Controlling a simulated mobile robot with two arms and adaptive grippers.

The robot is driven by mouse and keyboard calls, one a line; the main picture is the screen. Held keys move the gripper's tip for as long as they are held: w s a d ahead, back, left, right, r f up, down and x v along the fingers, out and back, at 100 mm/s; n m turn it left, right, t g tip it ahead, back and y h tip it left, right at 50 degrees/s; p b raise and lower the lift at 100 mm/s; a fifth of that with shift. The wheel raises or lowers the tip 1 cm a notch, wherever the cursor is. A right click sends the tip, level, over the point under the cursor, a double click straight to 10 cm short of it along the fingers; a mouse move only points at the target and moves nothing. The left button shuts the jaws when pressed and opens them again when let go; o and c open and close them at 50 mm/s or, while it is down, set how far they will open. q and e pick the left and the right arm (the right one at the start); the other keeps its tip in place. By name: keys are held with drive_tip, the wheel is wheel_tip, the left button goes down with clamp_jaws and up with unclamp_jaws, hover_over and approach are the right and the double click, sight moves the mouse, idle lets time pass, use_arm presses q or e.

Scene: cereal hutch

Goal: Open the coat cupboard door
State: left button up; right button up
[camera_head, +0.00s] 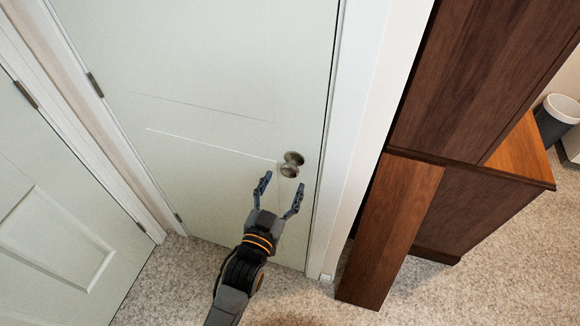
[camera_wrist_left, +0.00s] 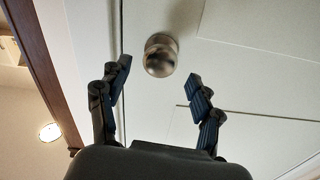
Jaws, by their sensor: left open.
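The coat cupboard door (camera_head: 200,90) is a white panelled door, shut in its frame, with hinges on its left side. Its round metal knob (camera_head: 291,164) sits near the right edge. My left gripper (camera_head: 280,192) is open and empty, just in front of and below the knob, with its two fingers pointing up at it. In the left wrist view the knob (camera_wrist_left: 160,56) shows ahead of the fingertips, between and slightly beyond them, with no contact visible. My right gripper is in neither view.
A second white door (camera_head: 60,225) stands at the left. A dark wooden hutch (camera_head: 470,80) stands right of the door frame, with a low wooden panel (camera_head: 390,235) jutting forward. A grey bin (camera_head: 557,118) is at the far right. Carpet (camera_head: 440,295) in front is clear.

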sight(288, 175)
use_arm(q)
drive_tip(key=x, duration=0.5)
drive_tip(key=shift+w, duration=0.25)
drive_tip(key=shift+s, duration=0.1)
clamp_jaws()
